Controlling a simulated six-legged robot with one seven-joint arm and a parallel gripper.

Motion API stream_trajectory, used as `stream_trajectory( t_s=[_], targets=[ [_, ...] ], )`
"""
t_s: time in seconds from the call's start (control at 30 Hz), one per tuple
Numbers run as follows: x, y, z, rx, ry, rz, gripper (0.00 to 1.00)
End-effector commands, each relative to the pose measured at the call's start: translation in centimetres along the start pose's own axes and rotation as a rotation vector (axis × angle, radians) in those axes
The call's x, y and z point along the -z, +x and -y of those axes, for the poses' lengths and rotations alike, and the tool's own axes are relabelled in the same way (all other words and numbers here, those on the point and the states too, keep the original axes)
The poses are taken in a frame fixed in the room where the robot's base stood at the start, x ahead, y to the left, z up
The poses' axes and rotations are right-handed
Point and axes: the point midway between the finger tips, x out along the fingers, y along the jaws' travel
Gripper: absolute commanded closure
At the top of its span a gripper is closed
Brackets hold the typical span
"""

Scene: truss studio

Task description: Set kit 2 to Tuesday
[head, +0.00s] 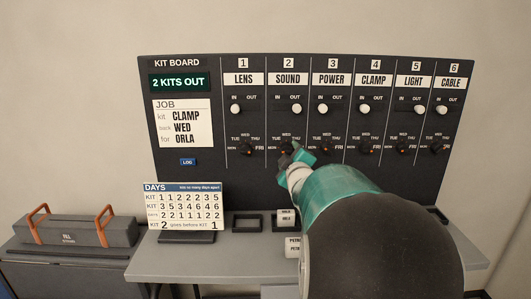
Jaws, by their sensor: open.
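The kit board (215,165) stands upright at the back of a grey bench. Kit 2, labelled SOUND (288,79), has its white IN/OUT slider (297,109) on the OUT side. Below it is the kit 2 day dial (286,148), with MON, WED, THU and part of other labels showing around it. My gripper (296,154), with teal fingers, is open at the lower right of this dial and hides part of it. I cannot tell whether the fingers touch the dial, nor which day it points to.
Neighbouring dials for kit 1 (247,148) and kit 3 (328,147) sit close on either side. A DAYS card (183,207) stands at the front left of the board. Small trays (247,223) lie on the bench (190,262). A grey case (75,231) with orange handles is at far left.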

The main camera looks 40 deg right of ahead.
Motion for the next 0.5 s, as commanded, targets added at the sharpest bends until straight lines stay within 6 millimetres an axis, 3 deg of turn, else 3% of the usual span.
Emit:
stream_trajectory(
  t_s=[0.2,0.5],
  targets=[
    [0.0,2.3,0.0,0.001,0.000,0.000,0.47],
    [0.0,2.6,0.0,0.001,-0.002,-0.001,0.47]
  ],
)
